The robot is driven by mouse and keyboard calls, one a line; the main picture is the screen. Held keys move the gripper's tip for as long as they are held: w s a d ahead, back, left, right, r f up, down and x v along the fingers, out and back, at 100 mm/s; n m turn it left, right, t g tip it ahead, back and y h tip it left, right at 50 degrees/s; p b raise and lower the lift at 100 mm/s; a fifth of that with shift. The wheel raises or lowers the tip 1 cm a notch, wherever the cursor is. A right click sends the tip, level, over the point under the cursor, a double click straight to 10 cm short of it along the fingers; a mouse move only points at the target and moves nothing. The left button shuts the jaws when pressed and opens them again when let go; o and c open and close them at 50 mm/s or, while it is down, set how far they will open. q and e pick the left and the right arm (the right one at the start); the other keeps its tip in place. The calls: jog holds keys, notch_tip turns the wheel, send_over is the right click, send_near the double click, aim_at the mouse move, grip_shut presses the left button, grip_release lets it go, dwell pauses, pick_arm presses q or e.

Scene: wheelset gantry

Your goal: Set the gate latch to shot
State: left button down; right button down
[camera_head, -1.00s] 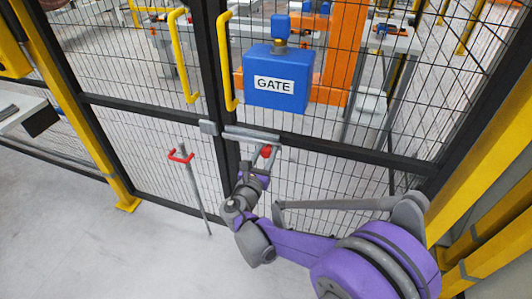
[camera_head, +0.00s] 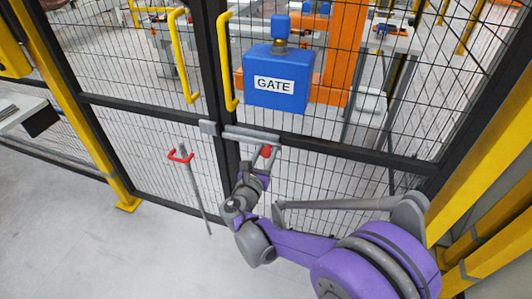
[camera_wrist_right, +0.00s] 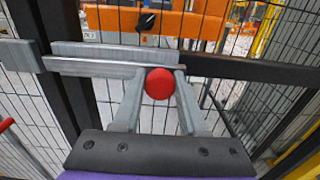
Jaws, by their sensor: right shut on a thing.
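The gate latch is a grey metal bolt (camera_head: 250,134) on the dark crossbar of the mesh gate, with a red knob (camera_head: 266,151) at its right end. A grey keeper block (camera_head: 209,127) sits at its left, across the gap between the two gate posts. In the right wrist view the bolt (camera_wrist_right: 100,68) runs left from the red knob (camera_wrist_right: 159,83). My right gripper (camera_head: 264,153) is shut on the red knob; its fingers stand on either side of it in the right wrist view. The bolt's left end appears close to the keeper in the head view. My left gripper is not in view.
A blue box (camera_head: 278,80) labelled GATE hangs above the latch. Yellow handles (camera_head: 230,62) stand on both gate posts. A grey rod with a red handle (camera_head: 181,156) hangs at the lower left. Yellow posts (camera_head: 490,130) bound the right side.

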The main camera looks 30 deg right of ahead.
jog(key=w+a, duration=0.4)
jog(key=w, duration=0.1)
jog(key=shift+a, duration=0.1)
dwell(0.3)
jog(key=c, duration=0.8)
grip_release()
jog(key=shift+o, duration=0.2)
jog(key=p, duration=0.2)
send_near(249, 142)
jog(key=v, duration=0.4)
